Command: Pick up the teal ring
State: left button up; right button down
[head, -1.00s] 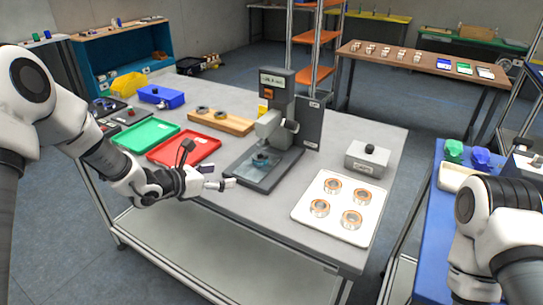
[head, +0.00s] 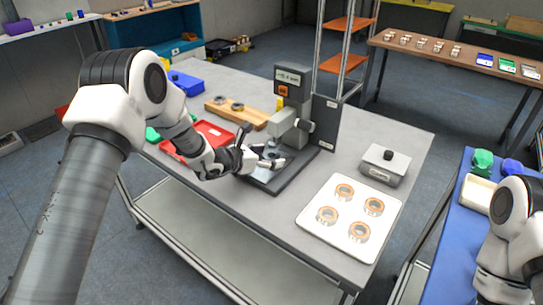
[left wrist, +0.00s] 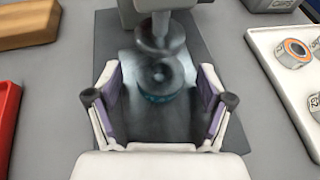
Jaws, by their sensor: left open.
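The teal ring (left wrist: 160,94) lies flat on the dark base plate of a grey bench press (head: 290,115). Its teal shows as a band low on its side under a dark grey top, and the press's round ram (left wrist: 160,38) hangs just above and behind it. My left gripper (left wrist: 160,103) is open, with one finger on each side of the ring and clear space between the pads and the ring. In the head view the left gripper (head: 271,158) reaches in over the base plate and partly hides the ring. My right gripper is outside the picture; only part of that arm shows.
A white tray (head: 312,222) with several copper-and-grey rings and a grey block with a black knob (head: 386,158) stand to the right. A red tray (head: 222,131), a wooden board (head: 252,117) and a blue box (head: 190,84) lie left and behind. The press column stands close behind the gripper.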

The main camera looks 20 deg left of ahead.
pick_arm(q)
jog(key=shift+s, duration=0.1)
jog(key=c, duration=0.5)
grip_shut()
jog(key=shift+r, duration=0.1)
